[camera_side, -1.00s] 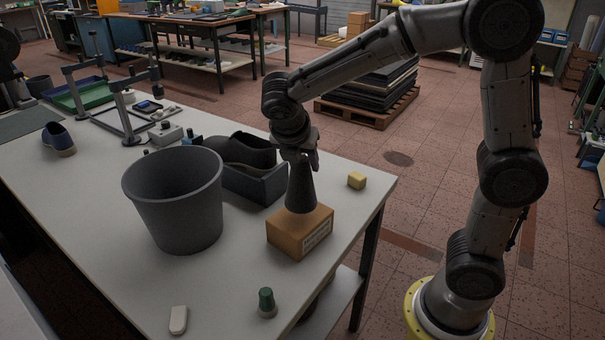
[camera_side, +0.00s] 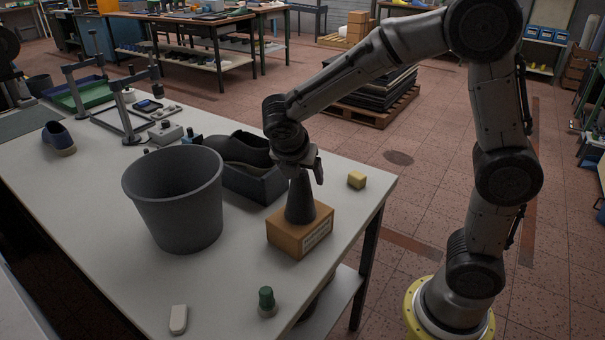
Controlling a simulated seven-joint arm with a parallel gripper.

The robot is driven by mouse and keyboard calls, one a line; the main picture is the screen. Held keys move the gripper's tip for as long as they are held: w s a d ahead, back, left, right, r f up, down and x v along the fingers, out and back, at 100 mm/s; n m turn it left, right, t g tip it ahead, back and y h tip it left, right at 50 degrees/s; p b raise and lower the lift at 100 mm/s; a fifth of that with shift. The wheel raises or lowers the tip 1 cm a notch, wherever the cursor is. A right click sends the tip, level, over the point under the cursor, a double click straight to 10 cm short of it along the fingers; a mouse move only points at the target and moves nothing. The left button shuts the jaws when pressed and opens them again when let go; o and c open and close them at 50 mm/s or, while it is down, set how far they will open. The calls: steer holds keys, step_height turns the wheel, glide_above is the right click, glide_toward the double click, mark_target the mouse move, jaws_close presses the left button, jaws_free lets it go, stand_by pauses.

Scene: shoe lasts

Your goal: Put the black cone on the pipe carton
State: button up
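The black cone (camera_side: 300,203) stands upright on top of the tan pipe carton (camera_side: 286,239), its wide base down and apparently resting on the carton's top face. The carton sits near the table's right edge with a white label on its front right side. My gripper (camera_side: 302,172) is right above the cone, with its fingers around the narrow top. The right finger stands clear of the cone with a visible gap, so the gripper looks open. The left finger is mostly hidden by the gripper body and the cone.
A large grey bucket (camera_side: 178,206) stands left of the carton. A dark open box (camera_side: 262,184) with black shoes lies just behind. A green-topped object (camera_side: 266,300) and a white piece (camera_side: 178,319) lie in front, with clear table between.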

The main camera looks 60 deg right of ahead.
steer(key=shift+r, duration=0.1)
steer(key=v, duration=1.2)
steer(key=s+d+f+m+t+y, duration=0.1)
steer(key=s+f+m+y, duration=0.1)
steer(key=s+m, duration=0.7)
steer(key=s+d+f+m+t+y, duration=0.1)
steer(key=s+m+y, duration=0.3)
steer(key=s+m, duration=0.5)
steer(key=f+m+t, duration=0.1)
steer(key=m, duration=0.2)
steer(key=shift+t, duration=0.3)
